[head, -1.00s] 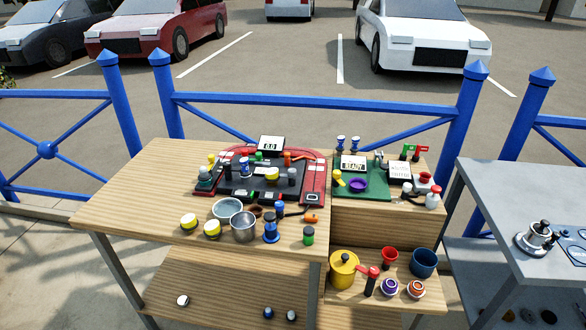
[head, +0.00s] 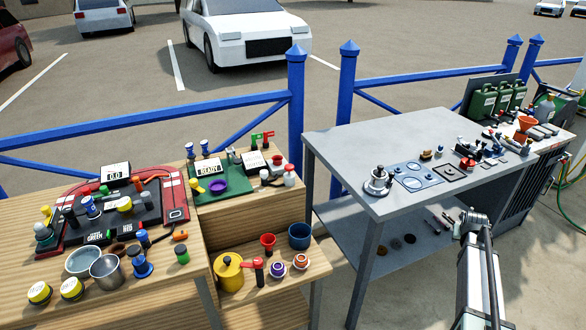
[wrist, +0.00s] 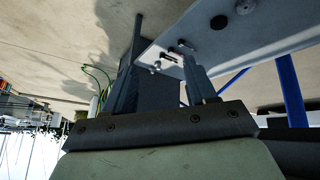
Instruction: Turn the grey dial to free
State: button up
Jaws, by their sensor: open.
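I cannot clearly pick out a grey dial; things on the tables are too small to read. On the grey table (head: 340,150), a blue panel (head: 418,176) carries round dial-like shapes, and a silver winch-like piece (head: 378,181) stands to its left. My gripper (wrist: 160,62) shows in the wrist view with its two fingers apart and nothing between them. In the head view my arm rises at the lower right, in front of the grey table.
A wooden table (head: 200,262) at left holds a red-and-black board (head: 70,232), bowls, a yellow pot (head: 228,272) and several small items. Green cans (head: 490,100) and an orange funnel (head: 526,123) stand at the grey table's far right. A blue fence (head: 220,112) runs behind.

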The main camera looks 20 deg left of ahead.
jog(key=w+a+r+n+t, duration=0.1)
jog(key=w+r+t, duration=0.1)
jog(key=w+r, duration=0.55)
jog(key=w+a+r+n+t, duration=0.15)
jog(key=w+r, duration=0.25)
jog(key=r, duration=0.7)
jog(key=a+r+n+t+y, duration=0.1)
jog(key=a+r+n+y, duration=0.15)
jog(key=a+r, duration=0.7)
jog(key=w+a+r+n+t+y, duration=0.1)
jog(key=a+r+n, duration=0.3)
jog(key=a, duration=1)
jog(key=a+r+n+t+y, duration=0.2)
jog(key=a+r, duration=0.6)
jog(key=a, duration=0.4)
jog(key=s+a+f+n+g+y, duration=0.15)
jog(key=s+a, duration=0.25)
jog(key=a, duration=0.5)
jog(key=s+a+g, duration=0.2)
jog(key=s+a, duration=0.2)
jog(key=a, duration=0.6)
jog(key=n+g, duration=0.6)
jog(key=g, duration=0.4)
send_near(145, 193)
jog(key=shift+m+h, duration=0.25)
jog(key=shift+h, duration=0.15)
jog(key=x, duration=0.8)
jog(key=shift+a+f, duration=0.15)
jog(key=shift+a, duration=0.2)
